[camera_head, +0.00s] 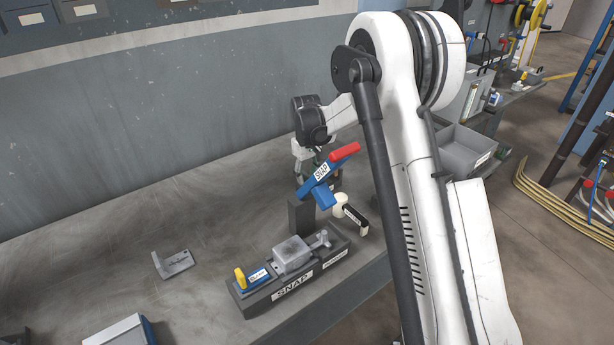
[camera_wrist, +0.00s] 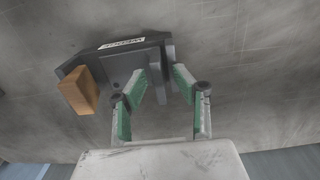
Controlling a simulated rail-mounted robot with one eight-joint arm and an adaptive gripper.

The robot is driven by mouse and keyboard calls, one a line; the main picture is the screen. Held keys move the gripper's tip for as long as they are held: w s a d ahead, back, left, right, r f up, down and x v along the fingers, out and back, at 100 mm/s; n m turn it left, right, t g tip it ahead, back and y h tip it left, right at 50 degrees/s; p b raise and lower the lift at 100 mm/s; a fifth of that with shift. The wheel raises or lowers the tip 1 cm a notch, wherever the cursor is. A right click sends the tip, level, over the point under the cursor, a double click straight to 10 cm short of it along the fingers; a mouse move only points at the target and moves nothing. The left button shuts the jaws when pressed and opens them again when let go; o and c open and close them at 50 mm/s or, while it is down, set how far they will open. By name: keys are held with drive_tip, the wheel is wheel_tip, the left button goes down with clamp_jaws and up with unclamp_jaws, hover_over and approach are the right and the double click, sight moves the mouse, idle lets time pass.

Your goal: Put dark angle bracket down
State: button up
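In the wrist view the two green-padded fingers of my gripper (camera_wrist: 161,78) stand apart over a dark grey fixture (camera_wrist: 90,67). The fixture has a white label and a tan block (camera_wrist: 78,91) at its left end. A narrow dark piece (camera_wrist: 160,92) shows between the fingers. I cannot tell whether it is the dark angle bracket held between the pads or part of the fixture. In the head view my gripper (camera_head: 318,172) is low over the bench, partly hidden behind a blue and red clamp handle. A grey L-shaped bracket (camera_head: 173,263) lies apart on the bench at left.
A grey bin (camera_head: 465,150) is at right. The bench (camera_head: 120,235) is mostly clear at left, with a wall behind.

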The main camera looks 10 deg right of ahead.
drive_tip(key=shift+r+p, duration=0.35)
drive_tip(key=shift+r, duration=0.2)
wheel_tip(320, 180, up, 12)
drive_tip(key=shift+a+f, duration=0.1)
